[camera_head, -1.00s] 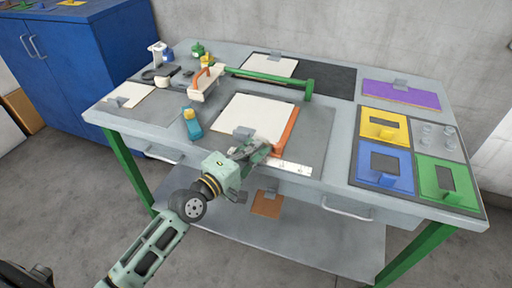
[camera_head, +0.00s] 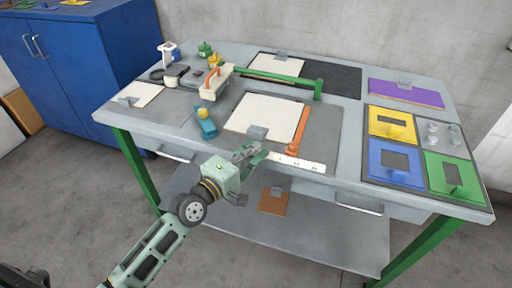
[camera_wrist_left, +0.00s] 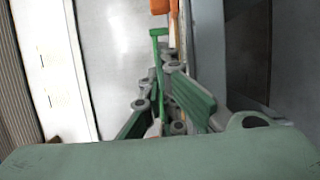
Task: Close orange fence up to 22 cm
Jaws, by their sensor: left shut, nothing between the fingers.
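The orange fence (camera_head: 300,125) stands along the right edge of the white sheet (camera_head: 262,115) on the grey work board. Its near end (camera_head: 292,149) is beside the white ruler strip (camera_head: 305,164). My left gripper (camera_head: 259,149) is shut and empty, at the table's front edge, left of the fence's near end and apart from it. In the left wrist view, the shut fingers (camera_wrist_left: 165,115) fill the middle, and orange parts (camera_wrist_left: 160,6) show at the top. The ruler's marks are too small to read. My right gripper is not in view.
A green bar (camera_head: 270,75) spans behind the sheet. A grey clip block (camera_head: 258,133) sits on the sheet's front edge near my gripper. Coloured plates (camera_head: 395,165) lie right. A drawer handle (camera_head: 345,206) is below.

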